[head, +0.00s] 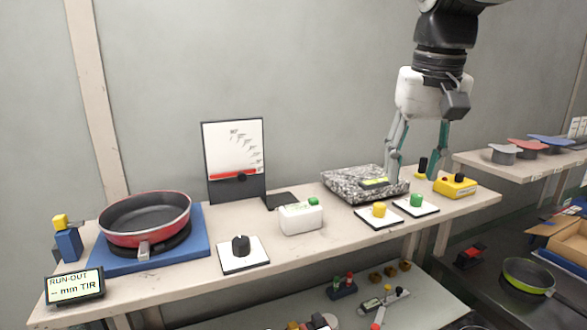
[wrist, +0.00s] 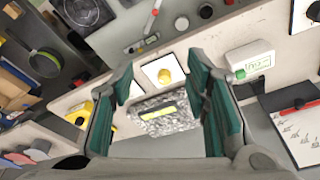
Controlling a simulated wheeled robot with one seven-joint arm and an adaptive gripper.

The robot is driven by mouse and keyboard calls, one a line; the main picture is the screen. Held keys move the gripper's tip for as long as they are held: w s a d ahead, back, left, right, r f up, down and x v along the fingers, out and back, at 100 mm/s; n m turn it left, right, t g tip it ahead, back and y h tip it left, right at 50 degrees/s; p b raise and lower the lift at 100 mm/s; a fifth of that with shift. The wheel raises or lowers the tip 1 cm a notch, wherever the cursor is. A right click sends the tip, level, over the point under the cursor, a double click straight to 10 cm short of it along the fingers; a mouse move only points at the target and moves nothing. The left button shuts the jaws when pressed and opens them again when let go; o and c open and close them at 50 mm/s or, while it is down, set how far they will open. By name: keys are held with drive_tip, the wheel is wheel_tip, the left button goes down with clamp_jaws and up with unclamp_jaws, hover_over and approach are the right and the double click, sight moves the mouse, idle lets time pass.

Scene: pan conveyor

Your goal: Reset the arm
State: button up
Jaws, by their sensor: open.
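My gripper (head: 418,160) hangs from my arm at the upper right of the head view, above the right part of the bench. Its two teal-padded fingers are spread apart with nothing between them. In the wrist view the open fingers (wrist: 165,105) frame a speckled granite block (wrist: 165,122) with a yellow-green display strip. The same block lies on the bench in the head view (head: 345,184), just left of and below the fingers. I cannot tell exactly how high the fingertips are above the bench.
A red pan (head: 145,220) sits on a blue base at the left. The bench (head: 320,243) also holds a black knob plate (head: 243,254), a white box (head: 301,219), yellow and green button plates, and a yellow box (head: 455,187). An upright chart board (head: 233,150) stands behind. Lower shelves lie in front.

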drive_tip(key=s+f+t, duration=0.1)
drive_tip(key=s+f, duration=0.5)
drive_tip(key=s, duration=0.3)
drive_tip(key=s+f+n+t, duration=0.1)
drive_tip(key=s+f+t, duration=0.1)
drive_tip(key=s+f, duration=0.4)
drive_tip(key=s, duration=0.3)
drive_tip(key=shift+d, duration=0.15)
drive_tip(key=shift+r, duration=0.1)
